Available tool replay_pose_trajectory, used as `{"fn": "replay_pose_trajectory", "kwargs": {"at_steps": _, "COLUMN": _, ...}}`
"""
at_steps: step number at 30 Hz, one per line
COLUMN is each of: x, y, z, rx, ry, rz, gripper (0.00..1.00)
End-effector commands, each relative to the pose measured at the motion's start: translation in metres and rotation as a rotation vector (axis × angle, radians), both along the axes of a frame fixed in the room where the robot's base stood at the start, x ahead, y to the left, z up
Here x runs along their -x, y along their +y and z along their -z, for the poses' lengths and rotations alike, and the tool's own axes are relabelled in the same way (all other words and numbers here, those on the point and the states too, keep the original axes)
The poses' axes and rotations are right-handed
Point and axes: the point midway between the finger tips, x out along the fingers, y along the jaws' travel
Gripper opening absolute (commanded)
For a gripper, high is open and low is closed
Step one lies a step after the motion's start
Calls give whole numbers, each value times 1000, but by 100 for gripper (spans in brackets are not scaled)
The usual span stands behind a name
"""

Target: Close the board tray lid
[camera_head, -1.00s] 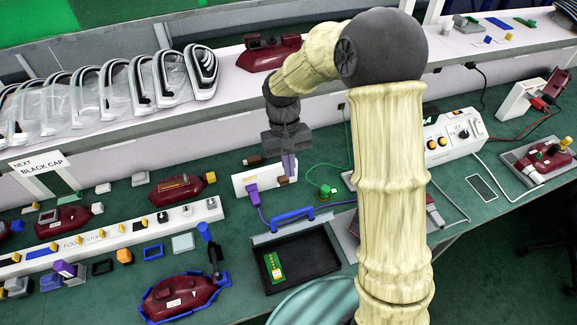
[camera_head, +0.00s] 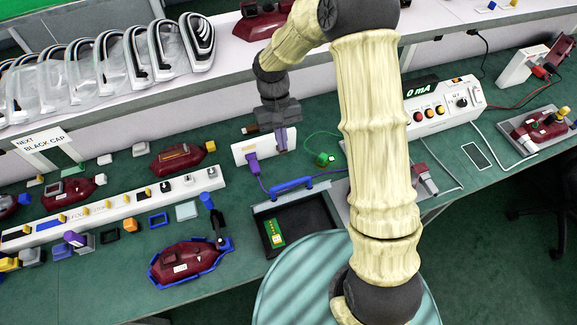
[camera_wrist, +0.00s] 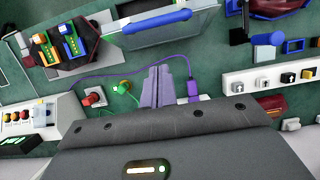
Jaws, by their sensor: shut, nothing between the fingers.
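The black board tray (camera_head: 318,225) sits open on the green bench, with a small green and yellow board (camera_head: 274,234) inside it. Its grey lid (camera_head: 262,206) stands raised at the tray's back edge, with a blue bar handle (camera_head: 291,187) along its top. The lid (camera_wrist: 172,30) and its blue handle (camera_wrist: 157,20) also show at the top of the wrist view. My gripper (camera_head: 286,148) is shut and empty, behind the handle and apart from it. Its purple fingers (camera_wrist: 166,86) point toward the lid in the wrist view.
A white block (camera_head: 252,150) with a purple plug and cable is beside my gripper. A green knob (camera_head: 324,159) with a cable lies to the right. A maroon device (camera_head: 187,262) in a blue cradle stands left of the tray. A striped turquoise round surface (camera_head: 300,285) is in front.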

Motion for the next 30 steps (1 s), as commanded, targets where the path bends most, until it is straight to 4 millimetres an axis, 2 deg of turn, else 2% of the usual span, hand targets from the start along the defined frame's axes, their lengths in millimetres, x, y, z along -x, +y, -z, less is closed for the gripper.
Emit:
{"fn": "replay_pose_trajectory", "kwargs": {"at_steps": 9, "x": 20, "y": -5, "z": 51, "rx": 1, "ry": 5, "rz": -1, "gripper": 0}}
{"fn": "replay_pose_trajectory", "kwargs": {"at_steps": 17, "x": 49, "y": -14, "z": 64, "rx": 1, "ry": 2, "rz": -2, "gripper": 0}}
{"fn": "replay_pose_trajectory", "kwargs": {"at_steps": 30, "x": 51, "y": -14, "z": 68, "rx": -1, "ry": -2, "rz": -1, "gripper": 0}}
